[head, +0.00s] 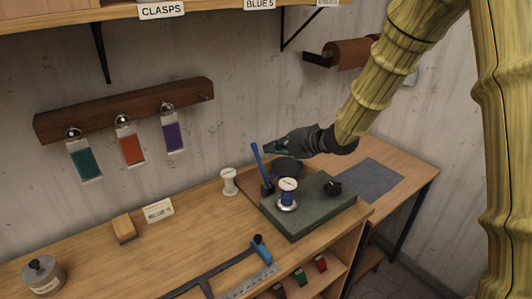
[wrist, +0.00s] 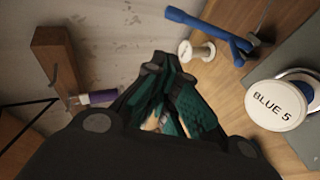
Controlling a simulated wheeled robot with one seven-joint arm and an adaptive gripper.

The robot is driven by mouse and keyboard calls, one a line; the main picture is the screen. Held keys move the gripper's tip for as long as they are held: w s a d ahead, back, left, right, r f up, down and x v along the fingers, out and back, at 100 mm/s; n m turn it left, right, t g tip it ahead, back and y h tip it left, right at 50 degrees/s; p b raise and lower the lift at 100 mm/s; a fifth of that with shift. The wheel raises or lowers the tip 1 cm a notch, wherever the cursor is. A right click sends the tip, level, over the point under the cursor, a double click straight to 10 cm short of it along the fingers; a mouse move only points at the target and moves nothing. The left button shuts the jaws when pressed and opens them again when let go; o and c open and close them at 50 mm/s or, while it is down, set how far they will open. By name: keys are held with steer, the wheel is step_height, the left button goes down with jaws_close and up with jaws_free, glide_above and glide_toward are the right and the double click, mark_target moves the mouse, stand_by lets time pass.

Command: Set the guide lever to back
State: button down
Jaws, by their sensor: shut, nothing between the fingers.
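The guide lever (head: 257,162) is a blue bar rising from the left back part of a grey-green machine base (head: 310,208). In the head view it leans slightly, its top tilted to the left. In the wrist view the blue lever (wrist: 200,26) lies at the upper right, beyond the fingers. My gripper (head: 268,148) is shut and empty, its tips close to the right of the lever's upper part in the head view. In the wrist view the closed teal fingers (wrist: 163,85) appear clear of the lever. I cannot tell whether they touch it.
A spool labelled BLUE 5 (wrist: 275,104) stands on the base; it also shows in the head view (head: 288,192). A white spool (head: 229,181) stands left of the base. A black knob (head: 333,187) sits at its right. A wooden rack (head: 125,110) holds hanging tags.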

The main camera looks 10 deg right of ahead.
steer(key=v, duration=0.3)
steer(key=shift+s+d+r+b, duration=0.1)
steer(key=shift+r+b, duration=0.15)
steer(key=shift+b, duration=0.1)
